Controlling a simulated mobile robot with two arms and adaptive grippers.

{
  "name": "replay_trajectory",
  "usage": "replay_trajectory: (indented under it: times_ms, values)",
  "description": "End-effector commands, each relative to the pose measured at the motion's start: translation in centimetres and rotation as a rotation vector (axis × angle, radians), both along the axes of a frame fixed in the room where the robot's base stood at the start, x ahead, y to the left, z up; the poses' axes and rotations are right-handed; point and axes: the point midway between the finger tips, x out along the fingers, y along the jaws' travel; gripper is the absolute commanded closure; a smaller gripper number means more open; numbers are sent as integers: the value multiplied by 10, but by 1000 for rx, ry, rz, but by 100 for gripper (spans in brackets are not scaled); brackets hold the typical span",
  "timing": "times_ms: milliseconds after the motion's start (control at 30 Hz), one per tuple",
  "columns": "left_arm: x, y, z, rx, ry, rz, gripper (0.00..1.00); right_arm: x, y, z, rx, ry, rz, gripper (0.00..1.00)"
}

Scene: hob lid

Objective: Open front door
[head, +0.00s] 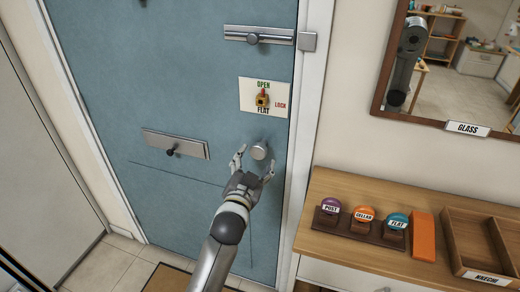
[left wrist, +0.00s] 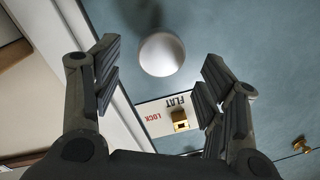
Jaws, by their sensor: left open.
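The blue front door (head: 193,80) is closed in its white frame. A round grey knob (head: 259,151) sits near its right edge. My left gripper (head: 254,164) is open at the knob, with fingers to either side. In the left wrist view the pale knob (left wrist: 161,54) shows between the open fingers (left wrist: 160,68); contact cannot be told. A sliding bolt (head: 258,36) sits higher, beside a keeper (head: 307,41) on the frame. My right gripper is not seen.
A metal letter plate (head: 185,147) is left of the knob. A wooden cabinet (head: 320,185) at right carries labelled knobs POST, CELLAR and FLAT, an orange block (head: 423,237) and a wooden tray (head: 450,240). A mirror (head: 376,105) hangs above. A mat (head: 170,280) lies below.

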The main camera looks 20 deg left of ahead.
Motion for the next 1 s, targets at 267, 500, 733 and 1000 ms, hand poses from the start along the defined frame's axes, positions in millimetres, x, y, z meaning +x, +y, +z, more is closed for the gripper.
replay_trajectory:
  times_ms: [267, 500, 733, 1000]
  values:
    - [43, 2, 1, -1, -1, 0, 33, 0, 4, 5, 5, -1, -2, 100]
    - [57, 3, 0, -1, 0, -1, 33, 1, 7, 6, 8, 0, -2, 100]
    - [58, 3, 0, -1, 0, -1, 33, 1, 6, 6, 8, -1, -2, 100]
    - [57, 3, 0, -1, 0, -1, 62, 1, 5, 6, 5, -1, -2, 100]
